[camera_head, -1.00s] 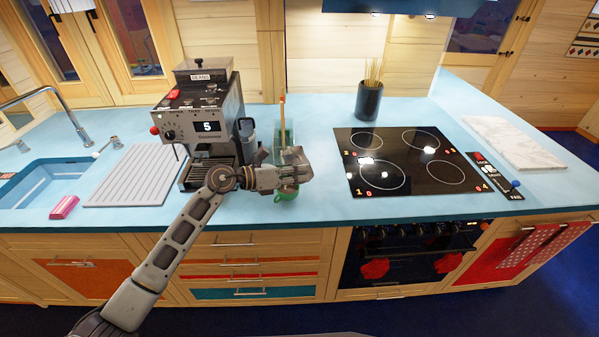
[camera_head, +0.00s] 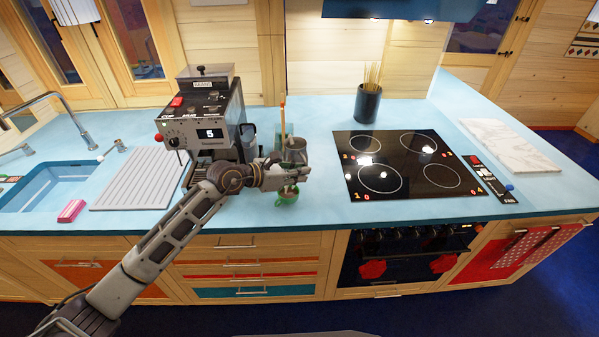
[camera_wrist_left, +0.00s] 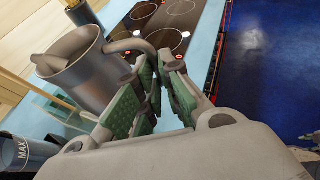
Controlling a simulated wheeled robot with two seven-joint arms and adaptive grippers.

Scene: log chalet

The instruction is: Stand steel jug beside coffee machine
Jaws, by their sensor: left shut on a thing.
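The steel jug (camera_head: 294,150) is to the right of the coffee machine (camera_head: 207,135), just behind my left gripper (camera_head: 284,177). In the left wrist view the grey metal jug (camera_wrist_left: 85,72) fills the upper left, and its curved handle runs between the green-padded fingers. My left gripper (camera_wrist_left: 150,95) is shut on that handle. The jug's base is hidden, so I cannot tell whether it touches the counter. My right gripper is out of view.
A container with a wooden-handled tool (camera_head: 283,115) stands behind the jug. The black hob (camera_head: 404,163) lies to the right, with bare blue counter (camera_head: 322,185) between.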

